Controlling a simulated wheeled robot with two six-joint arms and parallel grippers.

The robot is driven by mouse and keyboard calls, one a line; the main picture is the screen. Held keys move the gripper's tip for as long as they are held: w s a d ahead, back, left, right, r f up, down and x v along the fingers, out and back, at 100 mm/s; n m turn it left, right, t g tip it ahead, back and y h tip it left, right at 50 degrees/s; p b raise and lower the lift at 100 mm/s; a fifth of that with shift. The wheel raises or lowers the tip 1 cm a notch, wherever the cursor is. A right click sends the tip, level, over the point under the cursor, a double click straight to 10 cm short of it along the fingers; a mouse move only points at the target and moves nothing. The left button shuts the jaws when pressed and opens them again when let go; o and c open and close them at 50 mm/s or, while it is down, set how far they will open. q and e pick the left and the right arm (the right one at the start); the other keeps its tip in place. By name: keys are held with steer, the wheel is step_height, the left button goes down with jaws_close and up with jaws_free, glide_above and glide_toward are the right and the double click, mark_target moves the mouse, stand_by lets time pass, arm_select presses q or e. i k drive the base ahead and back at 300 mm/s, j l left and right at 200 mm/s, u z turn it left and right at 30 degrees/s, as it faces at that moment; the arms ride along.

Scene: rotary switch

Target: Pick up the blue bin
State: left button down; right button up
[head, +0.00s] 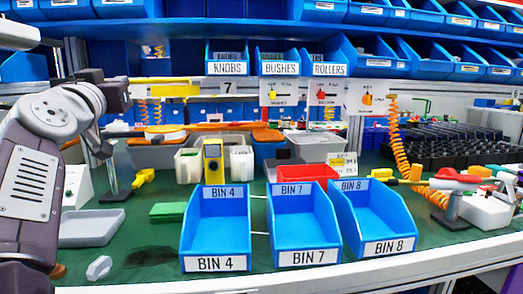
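Three empty blue bins stand in a row on the green bench top near its front edge. They are BIN 4 (218,235), BIN 7 (302,228) and BIN 8 (376,215), each with white labels front and back. The frame does not single out one of them as the blue bin. My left arm rises at the left, and its dark wrist end with the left gripper (117,97) is in the air, left of and behind the bins. It is apart from them, and I cannot make out its fingers clearly. My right gripper does not show.
A grey tray (91,228) and a small pale block (99,268) lie left of BIN 4. A red bin (305,173) sits behind BIN 7. A device with an orange coiled cord (401,150) stands right of BIN 8. Labelled blue shelf bins (277,62) hang above.

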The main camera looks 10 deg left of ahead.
mark_target(374, 220)
steer(key=k+l, duration=0.2)
steer(key=k, duration=0.25)
steer(key=k+l, duration=0.25)
steer(key=k, duration=0.25)
